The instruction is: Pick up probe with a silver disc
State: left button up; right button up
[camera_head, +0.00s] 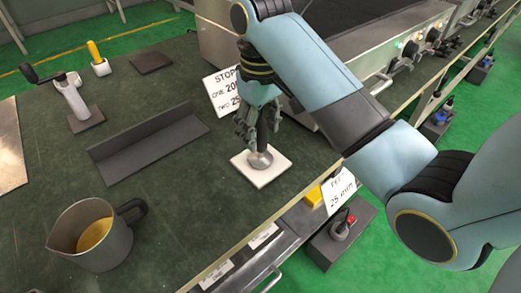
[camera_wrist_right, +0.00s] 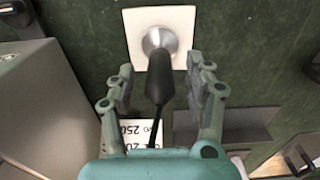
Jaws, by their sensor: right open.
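The probe's silver disc (camera_head: 260,158) rests on a white square tile (camera_head: 262,174) on the dark green table, below my right gripper (camera_head: 256,128). In the right wrist view the silver disc (camera_wrist_right: 159,40) is on the white tile (camera_wrist_right: 184,18), and the probe's black handle (camera_wrist_right: 160,75) points toward my palm. My right gripper (camera_wrist_right: 160,92) is open, with one finger on each side of the handle and visible gaps between. In the head view the fingers hide most of the handle. My left gripper is not in view.
A sign (camera_head: 221,92) stands behind the tile. A metal jug (camera_head: 92,236) with yellow liquid is at the front left. A large metal unit (camera_head: 220,40) stands behind. The table's front edge is close to the tile.

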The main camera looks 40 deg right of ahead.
notch_tip(320, 180, down, 2)
jog(key=shift+f, duration=0.1)
grip_shut()
jog(key=shift+r, duration=0.2)
